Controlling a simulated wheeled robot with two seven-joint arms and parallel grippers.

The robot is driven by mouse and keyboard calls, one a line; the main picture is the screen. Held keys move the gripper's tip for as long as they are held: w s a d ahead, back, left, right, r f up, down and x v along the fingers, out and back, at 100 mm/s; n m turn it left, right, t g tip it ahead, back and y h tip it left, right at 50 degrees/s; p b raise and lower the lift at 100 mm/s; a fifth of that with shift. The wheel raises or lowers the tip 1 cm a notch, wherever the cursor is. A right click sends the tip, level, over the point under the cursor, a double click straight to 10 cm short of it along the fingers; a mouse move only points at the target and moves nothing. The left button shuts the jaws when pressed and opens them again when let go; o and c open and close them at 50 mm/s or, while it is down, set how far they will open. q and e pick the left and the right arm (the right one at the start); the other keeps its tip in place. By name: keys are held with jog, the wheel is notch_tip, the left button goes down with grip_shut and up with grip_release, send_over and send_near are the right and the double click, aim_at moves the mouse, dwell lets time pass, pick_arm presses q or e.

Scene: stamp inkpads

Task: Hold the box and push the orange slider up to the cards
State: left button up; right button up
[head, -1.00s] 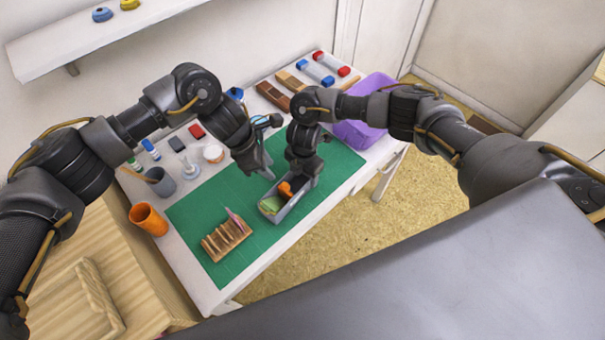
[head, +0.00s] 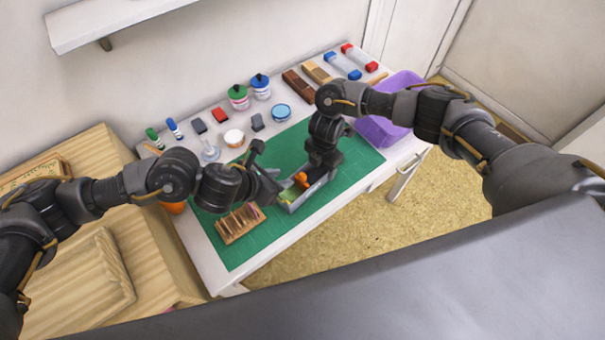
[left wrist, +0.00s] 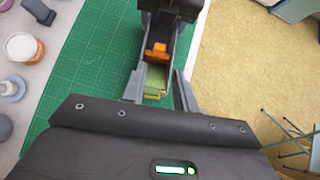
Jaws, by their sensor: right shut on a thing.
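The long grey box (head: 313,192) lies on the green mat (head: 240,255); it also shows in the left wrist view (left wrist: 183,48). Inside it are the orange slider (left wrist: 158,52) and, nearer my left gripper, green and yellow cards (left wrist: 155,80). A gap shows between slider and cards. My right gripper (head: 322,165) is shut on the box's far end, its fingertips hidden. My left gripper (head: 281,196) is at the card end; in the left wrist view (left wrist: 159,86) its fingers are apart, one to each side of the cards. Whether they touch the box I cannot tell.
A wooden slotted rack (head: 238,224) stands on the mat close to my left arm. Inkpads, bottles and a white jar (head: 234,138) line the back of the table. A purple bin (head: 385,130) is at the right.

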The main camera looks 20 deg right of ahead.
aim_at(302, 176)
pick_arm(q)
jog(key=x, duration=1.2)
jog(key=shift+s, duration=0.1)
grip_shut()
